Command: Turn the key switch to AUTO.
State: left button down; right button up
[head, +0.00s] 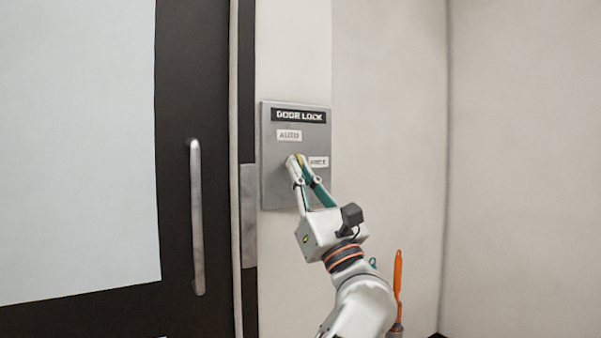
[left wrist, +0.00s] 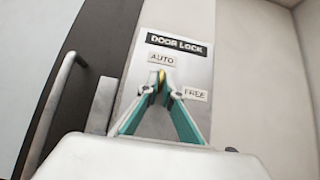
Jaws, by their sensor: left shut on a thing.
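The grey DOOR LOCK panel (head: 280,185) is on the wall right of the door; it also shows in the left wrist view (left wrist: 197,72). Its AUTO label (head: 289,135) is at upper left and its FREE label (head: 319,162) is lower right. My left gripper (head: 297,162) is shut on the yellow key (head: 300,158) at the panel. In the left wrist view, the key (left wrist: 162,77) stands nearly upright between the fingertips (left wrist: 161,90), its top just below the AUTO label (left wrist: 162,59). The fingers hide the rest of the key and the switch.
A dark-framed door (head: 175,90) with a vertical metal handle (head: 196,215) stands left of the panel. A metal plate (head: 248,215) is on its edge. An orange upright object (head: 398,272) stands behind my arm at lower right. The wall right of the panel is bare.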

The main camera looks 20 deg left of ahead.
pick_arm(q)
jog(key=shift+f, duration=0.1)
jog(key=c, duration=2.2)
grip_release()
jog(key=shift+w+a, duration=0.1)
jog(key=shift+c, duration=0.2)
jog(key=v, duration=1.2)
